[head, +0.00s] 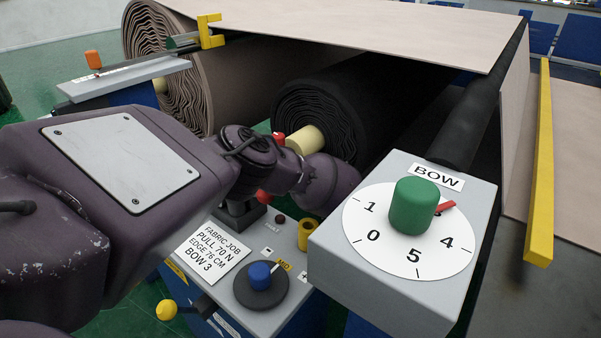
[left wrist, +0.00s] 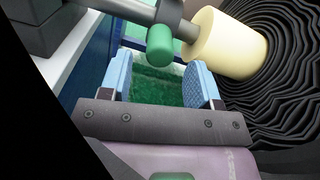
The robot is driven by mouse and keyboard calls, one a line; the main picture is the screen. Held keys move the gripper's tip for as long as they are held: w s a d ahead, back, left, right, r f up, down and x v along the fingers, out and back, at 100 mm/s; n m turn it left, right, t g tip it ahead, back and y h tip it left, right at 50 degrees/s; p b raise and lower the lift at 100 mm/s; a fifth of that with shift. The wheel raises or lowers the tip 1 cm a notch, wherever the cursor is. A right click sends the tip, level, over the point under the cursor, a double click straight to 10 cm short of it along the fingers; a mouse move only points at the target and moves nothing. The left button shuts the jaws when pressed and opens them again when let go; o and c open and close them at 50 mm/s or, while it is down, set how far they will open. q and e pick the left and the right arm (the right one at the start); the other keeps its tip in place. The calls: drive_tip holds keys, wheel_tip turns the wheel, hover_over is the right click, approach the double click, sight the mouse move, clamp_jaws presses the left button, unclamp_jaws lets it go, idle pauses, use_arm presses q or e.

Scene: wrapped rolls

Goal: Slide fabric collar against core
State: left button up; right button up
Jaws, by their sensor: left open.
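The black fabric roll (head: 318,112) has a cream core (head: 305,140) protruding from its near end. In the left wrist view the core (left wrist: 230,45) sticks out of the black folds (left wrist: 290,75) and sits on a grey shaft (left wrist: 125,10). A dark grey collar (left wrist: 174,14) with a green handle (left wrist: 160,45) is on this shaft, left of the core; I cannot tell how wide any gap is. My left gripper (left wrist: 160,65) is open, its two blue fingers on either side of the green handle's lower end. My arm hides the fingers in the head view. My right gripper is out of view.
A grey control box with a BOW dial (head: 410,232) and green knob stands at front right. A lower panel with a blue knob (head: 260,275) and job card is below my arm. A larger brown roll (head: 175,70) stands behind left; a yellow bar (head: 541,160) is at right.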

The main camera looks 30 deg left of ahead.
use_arm(q)
drive_tip(key=shift+w+a, duration=0.15)
drive_tip(key=shift+a, duration=0.8)
drive_tip(key=shift+w+a, duration=0.1)
drive_tip(key=shift+a, duration=0.85)
clamp_jaws()
